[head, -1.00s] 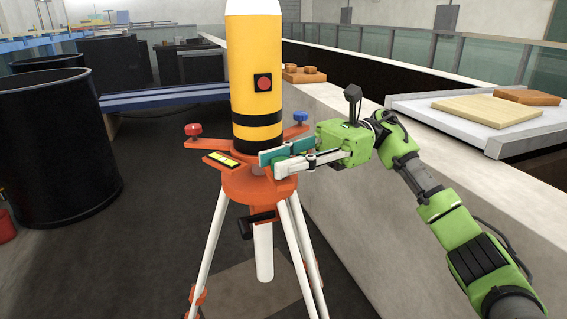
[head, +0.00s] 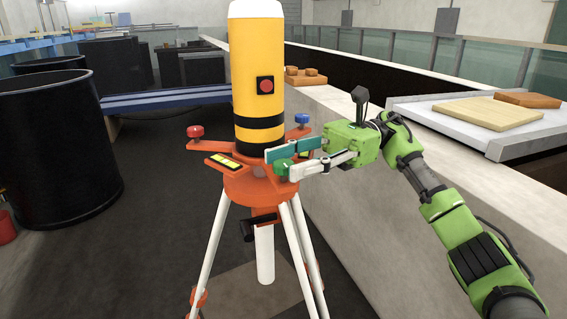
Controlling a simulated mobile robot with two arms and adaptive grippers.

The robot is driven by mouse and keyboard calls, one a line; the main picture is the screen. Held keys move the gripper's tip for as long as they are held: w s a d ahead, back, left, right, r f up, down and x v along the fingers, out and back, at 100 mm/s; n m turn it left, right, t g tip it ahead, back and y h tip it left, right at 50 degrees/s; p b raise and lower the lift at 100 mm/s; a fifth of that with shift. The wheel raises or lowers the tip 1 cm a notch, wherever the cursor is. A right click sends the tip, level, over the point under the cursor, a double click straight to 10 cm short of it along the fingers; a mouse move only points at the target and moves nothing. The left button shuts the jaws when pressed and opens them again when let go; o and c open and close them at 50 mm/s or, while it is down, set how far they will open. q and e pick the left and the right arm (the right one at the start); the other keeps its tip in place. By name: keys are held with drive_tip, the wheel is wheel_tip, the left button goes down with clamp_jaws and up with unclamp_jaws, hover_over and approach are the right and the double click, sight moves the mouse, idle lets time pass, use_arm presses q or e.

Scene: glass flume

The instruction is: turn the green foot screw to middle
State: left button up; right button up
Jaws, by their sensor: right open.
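The green foot screw (head: 283,166) sits at the front right of the orange tripod head (head: 245,186), partly hidden by my right gripper. My right gripper (head: 284,162) is open, with one finger behind the screw and the other in front of it at its right side. I cannot tell whether either finger touches it. A red foot screw (head: 195,132) is on the left arm of the head and a blue one (head: 301,119) on the far right arm. A yellow and black cylinder (head: 257,85) stands upright on the head. My left gripper is not in view.
White tripod legs (head: 214,240) stand on the dark floor. A long pale ledge (head: 400,215) runs along the right, with a tray (head: 440,112) of wooden blocks on it. A large black barrel (head: 50,150) stands at left.

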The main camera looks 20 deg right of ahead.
sight(292, 161)
drive_tip(key=shift+v, duration=2.8)
